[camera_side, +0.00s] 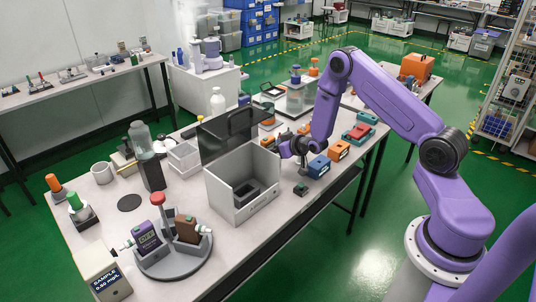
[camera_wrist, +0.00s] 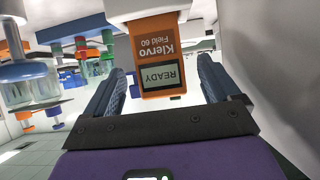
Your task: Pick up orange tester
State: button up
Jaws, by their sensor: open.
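The orange tester (camera_wrist: 155,46) fills the upper middle of the wrist view. Its label and READY screen appear upside down, and its other end is pale. My gripper (camera_wrist: 162,68) is open, with one blue-grey finger on each side of the tester. Gaps show between the fingers and the tester, with no contact visible. In the side view my gripper (camera_side: 295,147) is low over the table, beside the grey open-lidded box. Orange items stand near it there, including an orange unit (camera_side: 339,150) to its right. I cannot tell which one is the tester in the wrist view.
The grey box (camera_side: 228,194) with a raised dark lid (camera_side: 228,126) stands close to my gripper's left. A blue unit (camera_side: 319,166) and a small dark item (camera_side: 300,189) are near its front right. A round stand (camera_side: 172,262) with handheld units occupies the table's front.

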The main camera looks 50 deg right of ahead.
jog(key=shift+f+x, duration=0.15)
jog(key=shift+x, duration=1.35)
jog(key=shift+f+x, duration=0.2)
jog(key=shift+x, duration=1.3)
jog(key=shift+s, duration=0.15)
jog(key=c, duration=1.1)
